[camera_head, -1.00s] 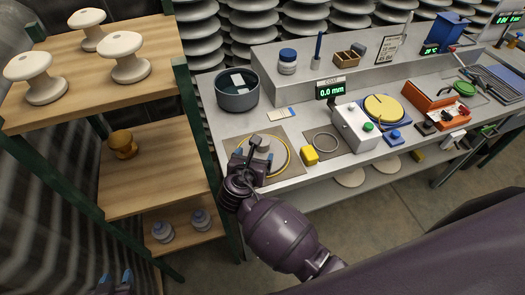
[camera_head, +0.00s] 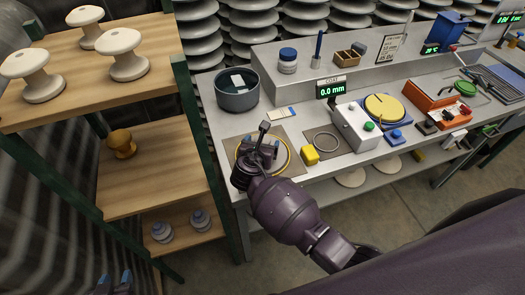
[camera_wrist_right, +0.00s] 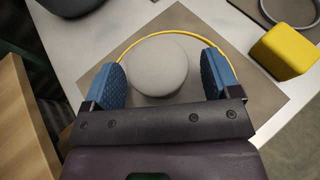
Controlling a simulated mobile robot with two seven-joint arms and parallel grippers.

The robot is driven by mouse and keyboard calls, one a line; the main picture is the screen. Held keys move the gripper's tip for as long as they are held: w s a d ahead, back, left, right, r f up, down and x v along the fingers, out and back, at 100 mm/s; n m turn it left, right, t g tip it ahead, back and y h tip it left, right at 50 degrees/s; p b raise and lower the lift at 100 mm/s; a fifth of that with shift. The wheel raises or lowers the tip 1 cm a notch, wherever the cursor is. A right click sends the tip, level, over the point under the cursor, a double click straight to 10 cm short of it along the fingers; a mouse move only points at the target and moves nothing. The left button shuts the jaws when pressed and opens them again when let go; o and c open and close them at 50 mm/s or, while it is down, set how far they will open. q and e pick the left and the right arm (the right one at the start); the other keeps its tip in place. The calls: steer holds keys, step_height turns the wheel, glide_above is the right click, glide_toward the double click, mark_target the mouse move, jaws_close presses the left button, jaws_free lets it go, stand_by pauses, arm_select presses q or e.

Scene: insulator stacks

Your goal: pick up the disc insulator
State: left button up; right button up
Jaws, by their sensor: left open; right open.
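A round, pale grey disc (camera_wrist_right: 157,66), which looks like the disc insulator, lies on a brown mat (camera_wrist_right: 265,100) inside a thin yellow ring (camera_wrist_right: 135,38). In the head view my right gripper (camera_head: 261,147) is over the mat (camera_head: 293,170) and mostly hides the disc. In the right wrist view my right gripper (camera_wrist_right: 164,76) is open, with one blue finger on each side of the disc. My left gripper (camera_head: 114,283) is at the bottom left edge, open and away from the bench.
A yellow block (camera_head: 310,155) and a grey ring (camera_head: 326,142) are to the right of the mat. A dark bowl (camera_head: 238,103) stands behind it. A wooden shelf rack (camera_head: 150,190) with white spools and a brown insulator (camera_head: 121,143) is at the left.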

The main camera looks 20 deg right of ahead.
jaws_close()
steer(key=shift+r, duration=0.1)
stand_by(0.3)
steer(key=shift+w+r, duration=0.1)
